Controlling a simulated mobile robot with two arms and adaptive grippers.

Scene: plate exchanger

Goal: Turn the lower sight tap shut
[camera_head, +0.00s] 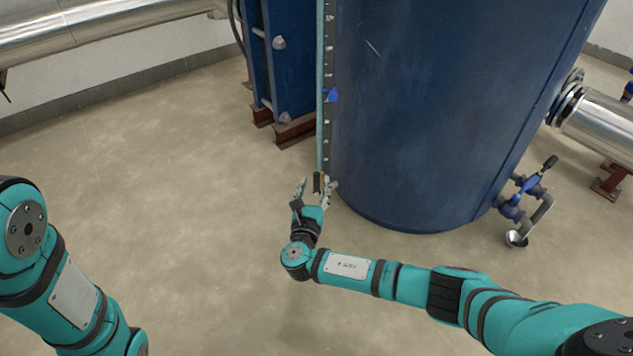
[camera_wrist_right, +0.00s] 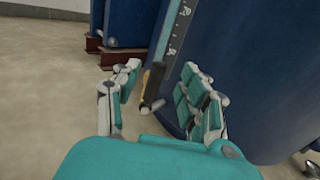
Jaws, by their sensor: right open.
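The lower sight tap (camera_head: 319,182) is at the bottom of the sight tube (camera_head: 320,80) on the blue tank. In the right wrist view the lower sight tap (camera_wrist_right: 152,82) shows a brass-yellow body and a dark lever end. My right gripper (camera_head: 317,188) is open around it, with a finger on each side. In the right wrist view my right gripper (camera_wrist_right: 158,95) shows gaps between the fingers and the tap. I cannot tell exactly how the lever is turned. My left gripper is out of view.
The blue tank (camera_head: 430,110) stands close beside my right gripper, with a blue pointer (camera_head: 332,95) on its scale strip. A plate-pack frame (camera_head: 285,60) is behind. The floor (camera_head: 150,150) at left is clear.

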